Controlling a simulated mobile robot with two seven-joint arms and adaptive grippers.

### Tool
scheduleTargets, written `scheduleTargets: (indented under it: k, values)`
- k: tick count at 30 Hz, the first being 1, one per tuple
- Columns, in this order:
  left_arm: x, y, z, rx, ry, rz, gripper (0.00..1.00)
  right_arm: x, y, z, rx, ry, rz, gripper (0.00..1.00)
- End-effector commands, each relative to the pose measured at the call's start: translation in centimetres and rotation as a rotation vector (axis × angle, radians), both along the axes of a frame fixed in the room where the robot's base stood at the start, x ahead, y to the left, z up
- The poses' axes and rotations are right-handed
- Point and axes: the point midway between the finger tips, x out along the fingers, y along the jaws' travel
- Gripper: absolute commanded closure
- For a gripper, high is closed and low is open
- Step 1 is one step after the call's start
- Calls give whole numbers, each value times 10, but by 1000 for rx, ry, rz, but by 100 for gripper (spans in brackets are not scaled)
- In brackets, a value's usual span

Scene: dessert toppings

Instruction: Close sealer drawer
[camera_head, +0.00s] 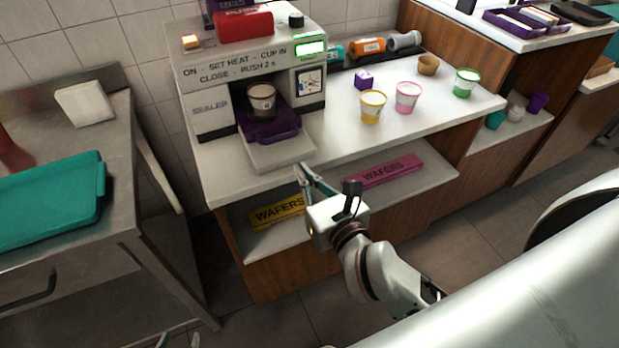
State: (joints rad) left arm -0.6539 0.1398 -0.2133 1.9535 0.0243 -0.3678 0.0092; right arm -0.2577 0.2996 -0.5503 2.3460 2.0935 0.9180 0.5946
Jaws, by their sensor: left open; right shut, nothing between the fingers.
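The sealer (213,118) is a white machine on the counter. Its drawer (282,153) is pulled out toward me, with a purple tray (270,133) on a pale base. A cup (262,104) sits upright in the tray, partly under the sealer's top. My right gripper (303,170) is shut and empty, just in front of the drawer's front right corner; I cannot tell whether it touches. My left gripper (179,342) is open at the bottom edge, low and far from the sealer; only its fingertips show.
A yellow cup (372,106), a pink cup (407,97) and a green cup (466,82) stand on the counter (350,140) to the right. Wafer boxes (384,171) lie on the shelf below. A metal table (60,245) with a teal tray (50,200) stands left.

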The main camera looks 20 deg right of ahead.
Motion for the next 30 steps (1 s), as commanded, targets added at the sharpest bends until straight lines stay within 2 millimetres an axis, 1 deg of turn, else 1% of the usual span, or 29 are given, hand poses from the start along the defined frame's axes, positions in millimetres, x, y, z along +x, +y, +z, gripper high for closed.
scheduleTargets:
  k: [1,6,9,12,18,30]
  values:
    - [1,0,3,0,-3,0,58,12,0,1,-2,-4,-2,100]
    - [4,0,10,-2,-11,0,58,44,2,-4,-1,-2,-1,100]
    - [6,0,15,-2,-17,0,58,60,3,-1,0,-4,-1,100]
    - [8,0,19,-3,-22,0,58,71,3,1,0,-3,-1,100]
    - [10,0,23,-2,-26,0,58,83,4,1,0,-1,0,100]
    - [8,0,19,-1,-20,0,58,85,4,1,-1,-2,0,100]
